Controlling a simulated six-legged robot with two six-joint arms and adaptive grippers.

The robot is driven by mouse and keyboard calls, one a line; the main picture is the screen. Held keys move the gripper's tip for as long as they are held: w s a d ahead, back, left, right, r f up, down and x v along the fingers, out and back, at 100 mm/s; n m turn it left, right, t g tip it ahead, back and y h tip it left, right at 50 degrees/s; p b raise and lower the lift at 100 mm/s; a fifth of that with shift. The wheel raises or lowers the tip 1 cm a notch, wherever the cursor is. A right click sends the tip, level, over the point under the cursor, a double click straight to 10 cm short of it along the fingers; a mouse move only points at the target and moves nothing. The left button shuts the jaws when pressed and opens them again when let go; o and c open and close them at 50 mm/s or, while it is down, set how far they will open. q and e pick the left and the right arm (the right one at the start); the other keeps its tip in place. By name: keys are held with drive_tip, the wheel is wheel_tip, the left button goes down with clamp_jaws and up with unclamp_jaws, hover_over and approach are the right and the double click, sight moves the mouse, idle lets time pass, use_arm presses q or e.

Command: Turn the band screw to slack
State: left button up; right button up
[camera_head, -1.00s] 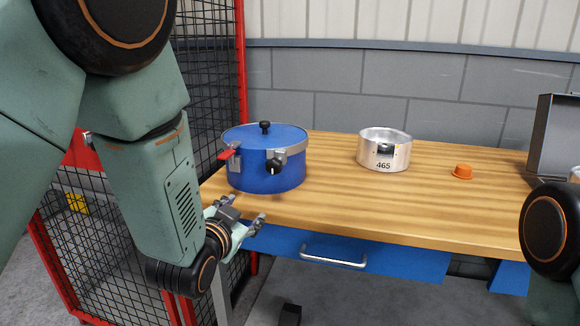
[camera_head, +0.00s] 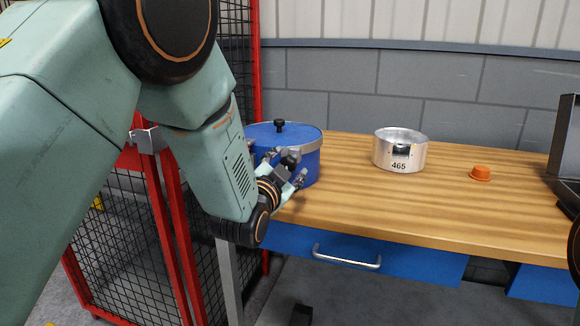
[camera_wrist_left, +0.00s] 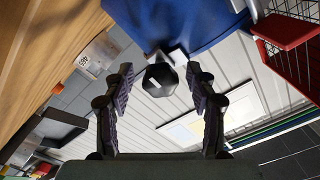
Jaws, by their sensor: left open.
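A blue drum (camera_head: 315,165) with a blue lid and a silver band (camera_head: 312,146) stands at the left end of the bench. The band screw's black knob (camera_wrist_left: 160,79) sits on the drum's side, in front of the band's metal bracket (camera_wrist_left: 175,56). My left gripper (camera_head: 287,167) is at the drum's front. In the wrist view, its open fingers (camera_wrist_left: 160,76) stand on either side of the knob, with visible gaps. In the head view, my gripper hides much of the drum's front and the screw. My right gripper is out of view.
A silver pot marked 465 (camera_head: 399,150) and an orange cap (camera_head: 480,173) stand further right on the wooden bench (camera_head: 430,205). A dark case (camera_head: 566,150) is at the right edge. A red-framed mesh cage (camera_head: 110,245) stands left. The bench middle is clear.

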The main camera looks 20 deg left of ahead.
use_arm(q)
drive_tip(key=shift+w, duration=0.45)
drive_tip(key=shift+w+d, duration=0.1)
drive_tip(key=shift+c, duration=0.4)
drive_tip(key=shift+r, duration=0.1)
drive_tip(key=c, duration=1.1)
